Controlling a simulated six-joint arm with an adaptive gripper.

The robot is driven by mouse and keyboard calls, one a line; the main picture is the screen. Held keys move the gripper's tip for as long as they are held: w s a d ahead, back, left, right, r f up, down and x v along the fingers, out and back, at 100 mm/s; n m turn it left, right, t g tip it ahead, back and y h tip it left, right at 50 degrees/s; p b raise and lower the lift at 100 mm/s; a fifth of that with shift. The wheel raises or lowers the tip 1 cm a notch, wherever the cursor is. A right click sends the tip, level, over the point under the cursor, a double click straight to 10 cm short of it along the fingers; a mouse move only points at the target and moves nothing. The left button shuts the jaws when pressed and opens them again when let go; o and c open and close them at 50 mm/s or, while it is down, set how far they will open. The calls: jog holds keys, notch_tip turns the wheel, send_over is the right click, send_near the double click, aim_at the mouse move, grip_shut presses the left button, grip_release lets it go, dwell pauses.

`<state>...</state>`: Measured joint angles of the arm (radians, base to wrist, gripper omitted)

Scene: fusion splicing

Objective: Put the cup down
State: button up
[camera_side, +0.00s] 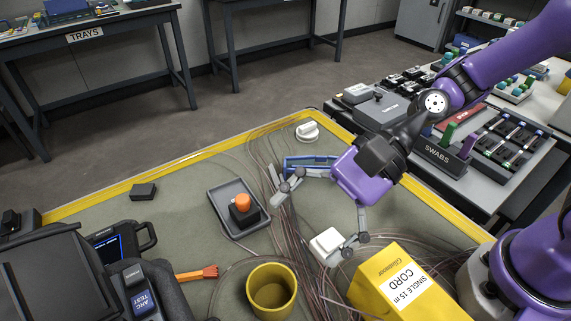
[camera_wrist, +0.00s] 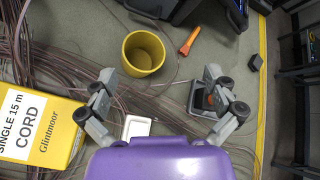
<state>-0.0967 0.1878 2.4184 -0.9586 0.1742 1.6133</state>
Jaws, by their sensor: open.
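A yellow cup (camera_side: 271,291) stands upright on the green mat near the front of the side view. Its open top shows in the wrist view (camera_wrist: 144,53), and it looks empty. My gripper (camera_side: 308,212) is open, its two grey fingers spread wide behind and to the right of the cup in the side view. In the wrist view my gripper (camera_wrist: 160,92) has its fingers apart, with the cup ahead of them and not between the fingertips. Nothing is held.
A yellow cord box (camera_side: 405,285) stands right of the cup. A grey tray (camera_side: 225,222) holds a black item with an orange top. Loose fibres cross the mat (camera_side: 180,200). An orange-handled tool (camera_side: 197,273) lies left of the cup, beside the black splicer (camera_side: 60,275).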

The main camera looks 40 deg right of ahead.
jog(key=d+r+n+t+h, duration=0.2)
jog(key=d+n+h, duration=0.3)
jog(key=d, duration=0.6)
jog(key=s+d+r+n+t+h, duration=0.1)
jog(key=d+r+n+h, duration=0.3)
jog(key=d, duration=0.7)
jog(key=n+t+h, duration=0.1)
jog(key=n+h, duration=0.1)
jog(key=n, duration=0.2)
jog(key=shift+r+t, duration=0.35)
jog(key=shift+t, duration=0.05)
